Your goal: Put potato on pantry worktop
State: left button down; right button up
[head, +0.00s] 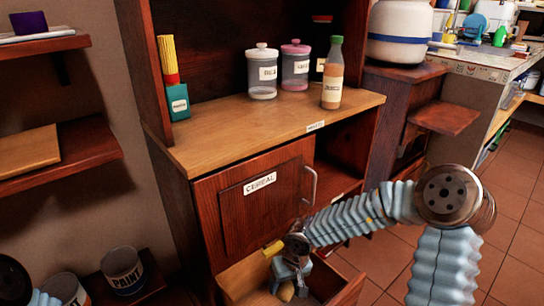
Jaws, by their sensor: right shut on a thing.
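The pantry worktop (225,132) is the light wood top of the dark cabinet in the middle of the head view. A small label is on its front edge. My right gripper (286,284) reaches down into an open drawer (243,276) below the cereal door. It is shut on a tan, rounded thing that looks like the potato (286,292). Only a small part of the potato shows between the fingers. A yellow piece (274,248) is beside the gripper at the drawer's back. My left gripper is out of view; only a bit of its arm shows at lower left.
On the worktop stand a sauce bottle (332,75), a clear jar (262,72), a pink-lidded jar (295,66) and a teal box with yellow sticks (178,101). The worktop's front left is clear. A door marked cereal (261,200) is above the drawer. Paint cans (123,271) stand lower left.

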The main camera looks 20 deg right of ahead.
aim_at(269, 128)
jog(key=k+u, duration=0.15)
jog(key=u, duration=0.25)
jog(key=k+l+u, duration=0.1)
jog(key=u, duration=0.35)
jog(key=k+u, duration=0.15)
jog(key=u, duration=0.25)
jog(key=k+u, duration=0.25)
jog(key=u, duration=0.2)
jog(key=k+u, duration=0.25)
jog(key=u, duration=0.2)
jog(key=k+z, duration=0.15)
jog(key=z, duration=0.3)
jog(key=k+l+z, duration=0.15)
jog(key=z, duration=0.3)
jog(key=k+l+z, duration=0.15)
jog(key=z, duration=0.3)
